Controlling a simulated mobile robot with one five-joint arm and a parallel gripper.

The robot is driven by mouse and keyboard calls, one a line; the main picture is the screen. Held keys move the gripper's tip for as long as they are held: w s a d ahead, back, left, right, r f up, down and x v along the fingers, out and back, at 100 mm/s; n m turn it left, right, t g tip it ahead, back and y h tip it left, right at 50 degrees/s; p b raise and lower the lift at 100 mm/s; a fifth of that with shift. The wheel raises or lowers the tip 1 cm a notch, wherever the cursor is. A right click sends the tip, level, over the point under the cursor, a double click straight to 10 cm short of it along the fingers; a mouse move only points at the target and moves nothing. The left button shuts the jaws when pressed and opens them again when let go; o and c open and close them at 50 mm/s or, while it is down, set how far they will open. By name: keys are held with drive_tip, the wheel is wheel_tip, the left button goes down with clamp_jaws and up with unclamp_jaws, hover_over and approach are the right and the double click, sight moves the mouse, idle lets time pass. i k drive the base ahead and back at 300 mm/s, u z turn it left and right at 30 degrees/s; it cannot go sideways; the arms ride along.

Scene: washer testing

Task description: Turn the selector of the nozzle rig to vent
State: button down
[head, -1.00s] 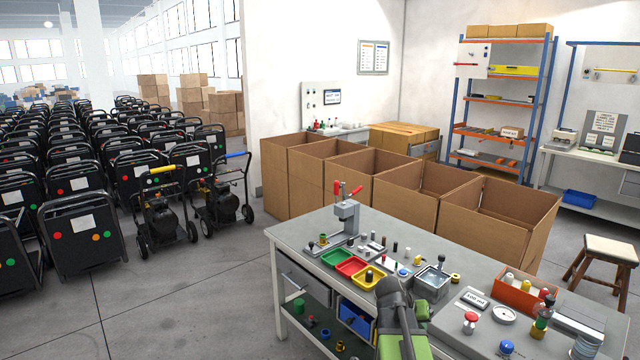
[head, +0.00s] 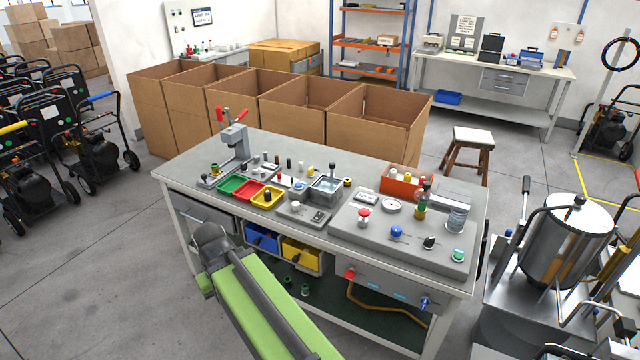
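A grey rig box (head: 345,228) stands on the right part of the workbench. On its top are a red mushroom button (head: 364,215), a round white gauge (head: 391,206), a blue knob (head: 396,232), a small black knob (head: 430,242) and a green button (head: 457,255). A small upright nozzle-like fitting (head: 421,208) and a clear cylinder (head: 457,219) stand at its back right. The black knob looks like a selector, but its setting and any labels are too small to read. My green arm link is in front of the bench; no gripper fingers show.
The workbench (head: 270,146) holds red, green and yellow trays, a lever press (head: 234,140), a metal basin (head: 326,188) and an orange bin (head: 400,182). Cardboard boxes (head: 370,125) line its back. A stool (head: 473,140) and a steel tank (head: 567,230) stand at right.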

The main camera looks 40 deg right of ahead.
sight(428, 243)
drive_tip(key=z, duration=1.25)
